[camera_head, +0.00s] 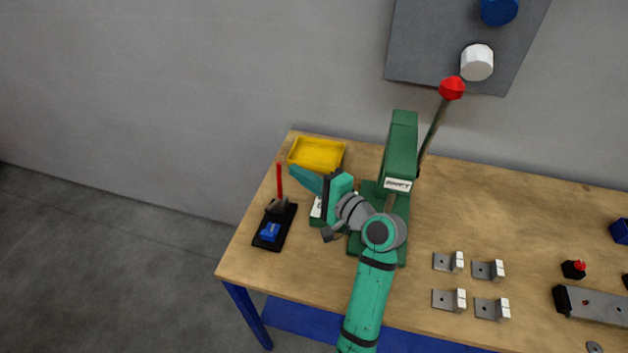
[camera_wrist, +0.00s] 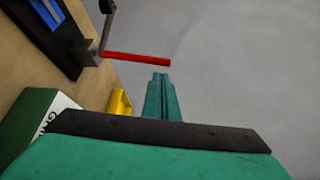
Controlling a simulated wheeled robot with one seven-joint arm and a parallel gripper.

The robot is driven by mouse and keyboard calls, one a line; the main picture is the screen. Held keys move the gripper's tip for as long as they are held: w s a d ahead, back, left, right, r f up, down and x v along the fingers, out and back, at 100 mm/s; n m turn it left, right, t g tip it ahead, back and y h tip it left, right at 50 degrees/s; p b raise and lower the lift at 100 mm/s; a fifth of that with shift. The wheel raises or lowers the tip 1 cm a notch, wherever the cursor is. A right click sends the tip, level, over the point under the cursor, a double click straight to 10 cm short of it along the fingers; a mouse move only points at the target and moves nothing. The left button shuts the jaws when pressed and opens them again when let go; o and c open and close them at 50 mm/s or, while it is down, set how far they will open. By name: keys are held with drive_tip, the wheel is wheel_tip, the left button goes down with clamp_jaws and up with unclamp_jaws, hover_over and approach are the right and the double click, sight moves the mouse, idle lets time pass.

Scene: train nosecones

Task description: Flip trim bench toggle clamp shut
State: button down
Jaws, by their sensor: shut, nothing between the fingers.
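The toggle clamp has a black base (camera_head: 265,239), a blue block (camera_head: 270,232) on its front part and a red handle (camera_head: 279,180) that stands upright. It is at the left end of the bench. In the wrist view the red handle (camera_wrist: 135,59) lies across the upper middle, joined to a grey metal link (camera_wrist: 107,22). My gripper (camera_head: 293,170) is shut and empty, close to the right of the handle's top in the head view. In the wrist view its fingertips (camera_wrist: 160,77) are just below the handle's free end; I cannot tell whether they touch it.
A yellow tray (camera_head: 317,154) stands behind my gripper at the back edge. A green press (camera_head: 402,150) with a red-knobbed lever (camera_head: 452,88) stands to the right. A green-and-white box (camera_wrist: 28,118) is close below my gripper. Several metal brackets (camera_head: 448,262) lie on the wooden bench (camera_head: 480,215).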

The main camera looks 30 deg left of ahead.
drive_tip(key=shift+x, duration=1.65)
